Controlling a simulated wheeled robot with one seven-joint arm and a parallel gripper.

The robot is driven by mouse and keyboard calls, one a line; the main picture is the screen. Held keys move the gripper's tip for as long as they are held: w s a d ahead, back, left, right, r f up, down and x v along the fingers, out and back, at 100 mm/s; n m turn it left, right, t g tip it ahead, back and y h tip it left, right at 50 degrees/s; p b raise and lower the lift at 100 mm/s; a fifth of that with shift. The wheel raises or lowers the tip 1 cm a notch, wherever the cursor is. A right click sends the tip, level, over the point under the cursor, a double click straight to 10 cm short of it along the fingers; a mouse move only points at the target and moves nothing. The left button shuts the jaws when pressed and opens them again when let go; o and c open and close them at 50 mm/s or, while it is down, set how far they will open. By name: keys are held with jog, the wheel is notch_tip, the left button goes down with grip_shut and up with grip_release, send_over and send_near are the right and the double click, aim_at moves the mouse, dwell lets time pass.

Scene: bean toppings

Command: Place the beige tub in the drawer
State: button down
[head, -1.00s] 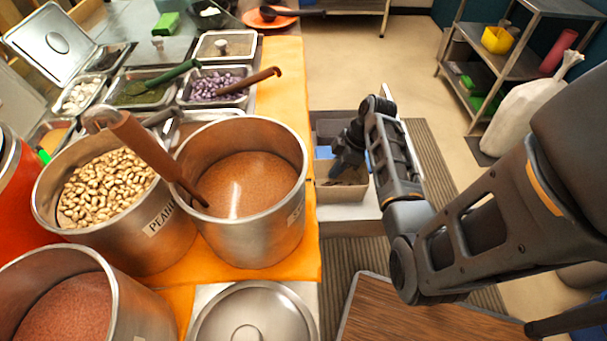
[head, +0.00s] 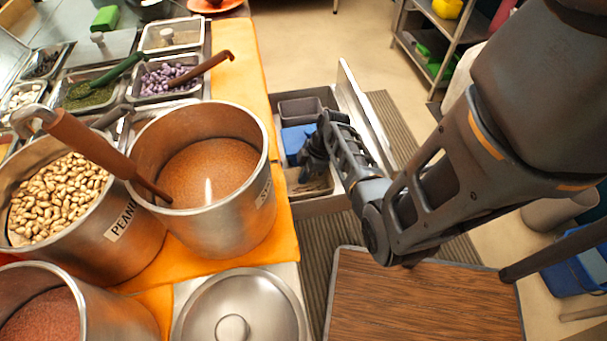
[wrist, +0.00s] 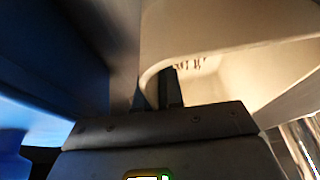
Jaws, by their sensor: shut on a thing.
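The beige tub (wrist: 225,45) fills the upper right of the wrist view, with faint dark lettering on its inner wall. My gripper (wrist: 165,92) is shut on its rim. In the head view, the beige tub (head: 318,186) shows partly below my gripper (head: 307,170), at the near end of the open drawer (head: 368,115). It appears to be within the drawer's outline, but I cannot tell whether it rests on the drawer floor. My gripper and arm hide part of the tub and drawer.
A blue tub (head: 293,138) and a grey tub (head: 299,108) are in the drawer beyond the beige one. The counter with metal pots (head: 215,220) borders the drawer on the left.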

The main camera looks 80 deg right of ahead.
jog(key=shift+f, duration=0.25)
jog(key=c, duration=1.3)
grip_release()
jog(key=shift+r, duration=0.1)
jog(key=shift+o, duration=0.2)
jog(key=shift+s+r, duration=0.1)
jog(key=shift+r, duration=0.45)
jog(key=p+v, duration=0.1)
jog(key=v, duration=1)
jog(key=shift+r, duration=0.1)
